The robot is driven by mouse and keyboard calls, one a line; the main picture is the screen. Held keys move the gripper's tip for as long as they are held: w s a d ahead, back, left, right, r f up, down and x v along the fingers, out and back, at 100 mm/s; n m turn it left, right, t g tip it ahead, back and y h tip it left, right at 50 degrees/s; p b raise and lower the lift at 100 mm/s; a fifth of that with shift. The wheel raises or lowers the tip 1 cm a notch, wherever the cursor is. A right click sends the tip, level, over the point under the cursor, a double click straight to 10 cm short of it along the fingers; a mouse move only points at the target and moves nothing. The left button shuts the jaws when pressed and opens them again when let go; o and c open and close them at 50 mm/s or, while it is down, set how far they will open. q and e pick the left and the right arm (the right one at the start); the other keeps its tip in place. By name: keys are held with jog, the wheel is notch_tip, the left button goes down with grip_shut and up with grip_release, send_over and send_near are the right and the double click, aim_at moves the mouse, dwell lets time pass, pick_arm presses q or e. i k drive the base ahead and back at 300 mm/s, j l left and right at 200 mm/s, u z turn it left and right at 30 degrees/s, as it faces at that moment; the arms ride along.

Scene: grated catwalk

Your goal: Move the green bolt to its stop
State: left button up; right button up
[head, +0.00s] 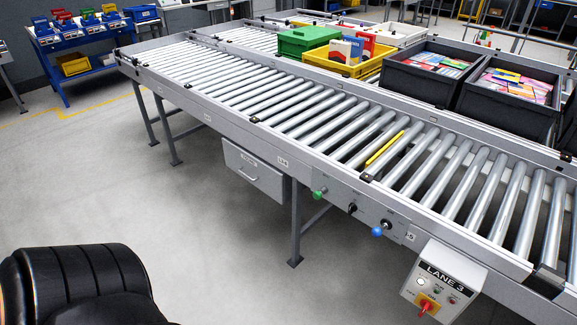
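The green bolt (319,192) shows as a small round green knob with a pale stem. It sits on the grey side panel of the roller conveyor, at its left end, left of a black knob (352,208) and a blue knob (378,231). How far along its slot the bolt sits is too small to tell. Neither of my grippers is in view, and nothing touches the bolt.
A grey drawer (254,173) hangs left of the bolt. A "LANE 3" control box (440,283) juts out at right.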

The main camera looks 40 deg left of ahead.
aim_at(317, 195)
jog(key=u, duration=1.1)
